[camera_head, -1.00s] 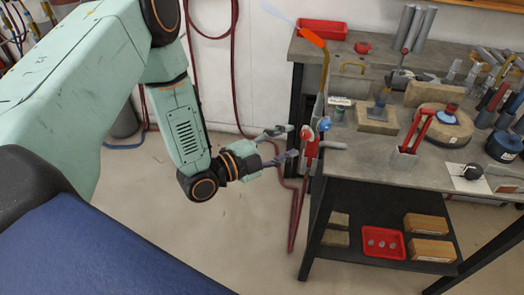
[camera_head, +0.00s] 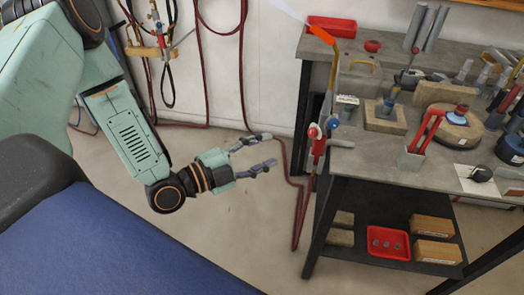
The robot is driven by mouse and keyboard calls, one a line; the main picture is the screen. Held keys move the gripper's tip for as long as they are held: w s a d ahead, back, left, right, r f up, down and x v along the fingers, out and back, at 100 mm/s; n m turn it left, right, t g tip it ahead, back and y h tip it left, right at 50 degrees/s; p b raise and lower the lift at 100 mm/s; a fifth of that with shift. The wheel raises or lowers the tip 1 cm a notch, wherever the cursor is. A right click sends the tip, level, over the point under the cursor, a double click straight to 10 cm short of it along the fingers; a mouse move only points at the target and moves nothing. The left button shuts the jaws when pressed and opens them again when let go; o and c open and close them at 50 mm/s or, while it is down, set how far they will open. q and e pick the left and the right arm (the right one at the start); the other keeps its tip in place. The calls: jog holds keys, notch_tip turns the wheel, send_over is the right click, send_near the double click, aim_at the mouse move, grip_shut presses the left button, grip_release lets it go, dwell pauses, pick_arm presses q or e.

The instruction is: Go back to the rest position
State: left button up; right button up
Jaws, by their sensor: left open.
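My left gripper (camera_head: 268,154) is at the end of the pale green arm that comes in from the left. Its two fingers are spread and point right, with nothing between them. It hangs in free air over the floor, left of the grey workbench (camera_head: 375,160) and apart from it. A torch with red and blue valves (camera_head: 318,140) hangs at the bench's left edge, to the right of the fingertips. My right gripper does not show.
The bench top holds a red tray (camera_head: 330,27), a red-handled tool in a grey holder (camera_head: 424,131) and several blocks. The shelf below has a red tray (camera_head: 388,243) and boxes. Red hoses (camera_head: 241,80) hang on the wall. The floor (camera_head: 235,220) under the gripper is clear.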

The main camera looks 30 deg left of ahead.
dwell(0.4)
pick_arm(q)
jog(key=s+f+n+g+y, duration=0.2)
jog(key=s+f+n+g, duration=0.1)
jog(key=f+n, duration=0.4)
jog(key=s+f+n+g+y, duration=0.3)
jog(key=s+f+n+g, duration=0.1)
jog(key=f+n, duration=0.3)
jog(key=s+f+n+g+y+b, duration=0.1)
jog(key=s+f+g, duration=0.3)
jog(key=s, duration=0.5)
jog(key=s+f+n+g+y+b, duration=0.2)
jog(key=s+f+n+g, duration=0.1)
jog(key=s, duration=0.6)
jog(key=shift+s+d+f+n+g+y, duration=0.15)
jog(key=shift+s+f+n+g+y, duration=0.2)
jog(key=shift+f+n, duration=0.45)
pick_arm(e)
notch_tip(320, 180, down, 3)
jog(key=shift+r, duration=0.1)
pick_arm(q)
jog(key=shift+s+d+f+m, duration=0.2)
jog(key=shift+s+m, duration=0.1)
jog(key=shift+s, duration=0.1)
jog(key=shift+c, duration=1)
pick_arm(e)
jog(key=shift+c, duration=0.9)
pick_arm(q)
jog(key=shift+a, duration=0.1)
